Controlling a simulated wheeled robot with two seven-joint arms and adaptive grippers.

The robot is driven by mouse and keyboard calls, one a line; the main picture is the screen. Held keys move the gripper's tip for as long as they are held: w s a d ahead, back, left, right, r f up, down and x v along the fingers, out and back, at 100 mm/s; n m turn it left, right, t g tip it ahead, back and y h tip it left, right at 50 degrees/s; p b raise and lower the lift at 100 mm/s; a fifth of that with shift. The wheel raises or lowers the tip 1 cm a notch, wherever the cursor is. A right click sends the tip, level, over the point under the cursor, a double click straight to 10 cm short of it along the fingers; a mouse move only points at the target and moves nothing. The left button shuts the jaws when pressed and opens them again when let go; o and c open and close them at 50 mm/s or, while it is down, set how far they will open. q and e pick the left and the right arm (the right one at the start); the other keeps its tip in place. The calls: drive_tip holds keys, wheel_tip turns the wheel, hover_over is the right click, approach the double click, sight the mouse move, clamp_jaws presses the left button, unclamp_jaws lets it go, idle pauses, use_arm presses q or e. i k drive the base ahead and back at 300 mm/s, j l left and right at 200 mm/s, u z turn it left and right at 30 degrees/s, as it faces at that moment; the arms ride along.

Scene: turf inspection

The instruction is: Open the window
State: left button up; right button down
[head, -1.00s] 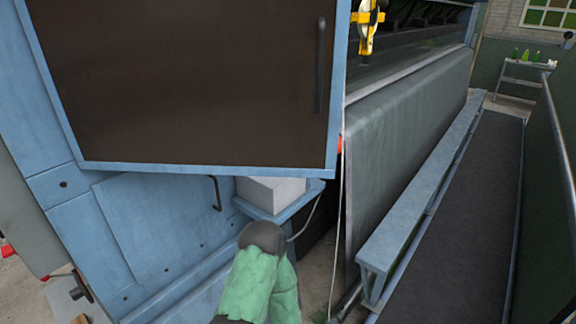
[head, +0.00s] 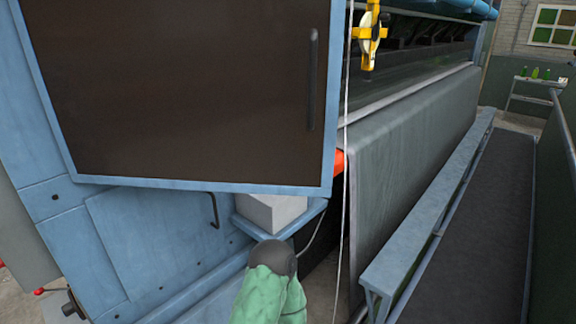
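A dark brown window-like panel (head: 190,95) in a blue frame fills the upper left of the head view. It is on a large blue machine. A dark vertical bar handle (head: 312,80) is near its right edge. The panel stands out in front of the blue body below; I cannot tell whether it is ajar. A far window (head: 553,26) with greenish panes is in the brick wall at the upper right. Neither of my grippers' fingertips shows in the head view.
A yellow device (head: 368,42) hangs right of the panel, near a thin white line. A grey box (head: 270,213) sits on a blue ledge below. A long blue rail (head: 430,205) and dark walkway (head: 470,240) run away at right. Bottles stand on a far shelf (head: 535,100).

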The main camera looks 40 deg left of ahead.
sight(186, 95)
drive_tip(key=u, duration=0.4)
drive_tip(key=i+j+u, duration=0.1)
drive_tip(key=u, duration=0.25)
drive_tip(key=i+u, duration=0.1)
drive_tip(key=u, duration=0.65)
drive_tip(key=i+j, duration=0.05)
